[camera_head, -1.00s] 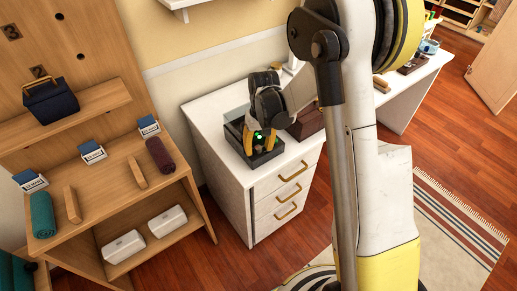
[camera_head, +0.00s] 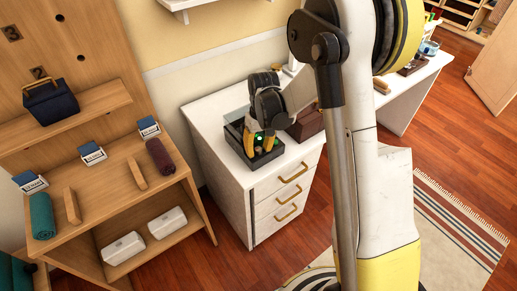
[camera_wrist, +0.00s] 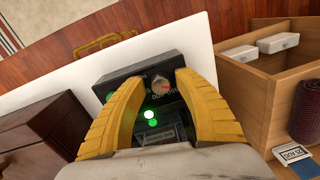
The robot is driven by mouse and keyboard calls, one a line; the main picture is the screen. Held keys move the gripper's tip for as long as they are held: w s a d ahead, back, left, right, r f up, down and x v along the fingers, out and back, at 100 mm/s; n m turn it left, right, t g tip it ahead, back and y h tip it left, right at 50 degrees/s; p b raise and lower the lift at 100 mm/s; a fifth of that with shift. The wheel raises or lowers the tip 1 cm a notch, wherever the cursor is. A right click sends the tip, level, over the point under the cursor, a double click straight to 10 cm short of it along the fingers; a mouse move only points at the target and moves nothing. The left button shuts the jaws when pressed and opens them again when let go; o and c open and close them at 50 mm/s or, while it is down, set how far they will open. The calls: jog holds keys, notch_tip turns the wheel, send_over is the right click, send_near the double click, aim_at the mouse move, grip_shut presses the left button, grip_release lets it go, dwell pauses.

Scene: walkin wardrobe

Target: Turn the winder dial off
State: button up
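The winder (camera_head: 268,157) is a dark box on top of the white drawer cabinet. In the wrist view the winder (camera_wrist: 117,84) shows a round grey dial (camera_wrist: 160,86) with a red mark and printed lettering around it. Green lights glow on the winder below the dial. My gripper (camera_head: 259,147) points down over the winder. In the wrist view my gripper (camera_wrist: 160,76) has its yellow fingers apart, one on each side of the dial, with gaps visible between them and it. Finger height against the dial is hard to tell. The lettering is partly hidden and too small to read.
The white cabinet (camera_head: 238,187) has drawers with brass handles. A dark brown box (camera_head: 307,125) stands beside the winder; it also shows in the wrist view (camera_wrist: 42,135). A wooden shelf unit (camera_head: 110,185) with boxes and rolled cloths stands to the left.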

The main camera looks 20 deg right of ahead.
aim_at(261, 149)
jog(key=shift+r, duration=0.1)
notch_tip(261, 149, up, 12)
jog(key=shift+d, duration=0.35)
dwell(0.5)
jog(key=s+r+m+t, duration=0.1)
jog(key=s+r+t, duration=0.2)
jog(key=s, duration=0.7)
jog(key=s+r+m+t, duration=0.1)
jog(key=s+r+t, duration=0.3)
jog(key=s, duration=0.6)
notch_tip(261, 149, up, 2)
jog(key=shift+s+a+r+h, duration=0.15)
jog(key=shift+a+r+h, duration=0.1)
jog(key=shift+a+h, duration=0.1)
